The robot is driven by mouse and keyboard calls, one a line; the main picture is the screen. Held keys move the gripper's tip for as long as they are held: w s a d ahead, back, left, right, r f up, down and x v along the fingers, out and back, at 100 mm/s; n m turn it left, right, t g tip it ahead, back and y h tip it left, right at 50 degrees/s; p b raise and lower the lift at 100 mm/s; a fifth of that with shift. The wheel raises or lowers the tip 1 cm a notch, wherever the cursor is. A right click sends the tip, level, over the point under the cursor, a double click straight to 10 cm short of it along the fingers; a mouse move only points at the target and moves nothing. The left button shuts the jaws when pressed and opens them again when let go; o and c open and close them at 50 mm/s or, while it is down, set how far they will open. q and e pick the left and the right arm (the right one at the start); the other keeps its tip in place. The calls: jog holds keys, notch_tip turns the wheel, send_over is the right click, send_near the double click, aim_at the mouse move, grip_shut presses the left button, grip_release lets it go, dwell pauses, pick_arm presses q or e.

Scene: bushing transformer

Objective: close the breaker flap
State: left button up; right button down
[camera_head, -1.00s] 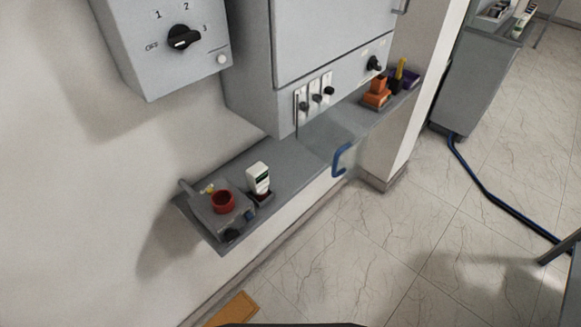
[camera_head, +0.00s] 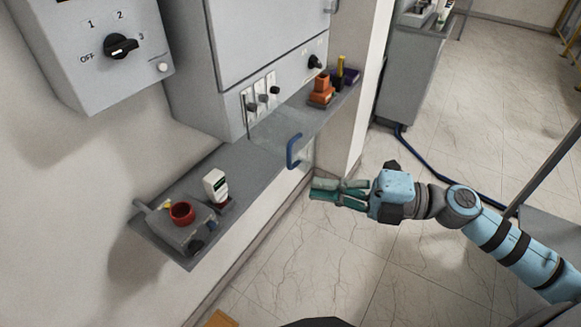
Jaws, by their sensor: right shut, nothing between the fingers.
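The breaker flap (camera_head: 272,135) is a clear panel with a blue handle (camera_head: 293,151) at its outer edge. It sticks out from the lower front of the grey cabinet, over the shelf, and stands open. Behind it the breakers (camera_head: 262,97) show as a row of white units with dark toggles. My right gripper (camera_head: 312,190) is shut and empty, to the right of and below the blue handle in the picture, apart from it. It points left. My left gripper is not in view.
A grey shelf (camera_head: 235,170) runs below the cabinet. It bears a grey device with a red ring (camera_head: 182,212), a white meter (camera_head: 215,186) and orange blocks (camera_head: 321,90). A switch box (camera_head: 90,50) hangs at upper left. The floor at right is open, with a blue cable (camera_head: 432,165).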

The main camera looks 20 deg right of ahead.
aim_at(292, 166)
jog(key=w+p+x, duration=0.1)
jog(key=p+x, duration=0.1)
jog(key=x, duration=0.8)
jog(key=d+b, duration=0.2)
jog(key=d, duration=0.1)
jog(key=d+b, duration=0.1)
jog(key=shift+w+d+f, duration=0.25)
jog(key=shift+w+f, duration=0.1)
jog(key=shift+w, duration=0.05)
jog(key=shift+w+d+r+b, duration=0.1)
jog(key=shift+d+b, duration=0.25)
jog(key=shift+r, duration=0.1)
jog(key=shift+a, duration=0.15)
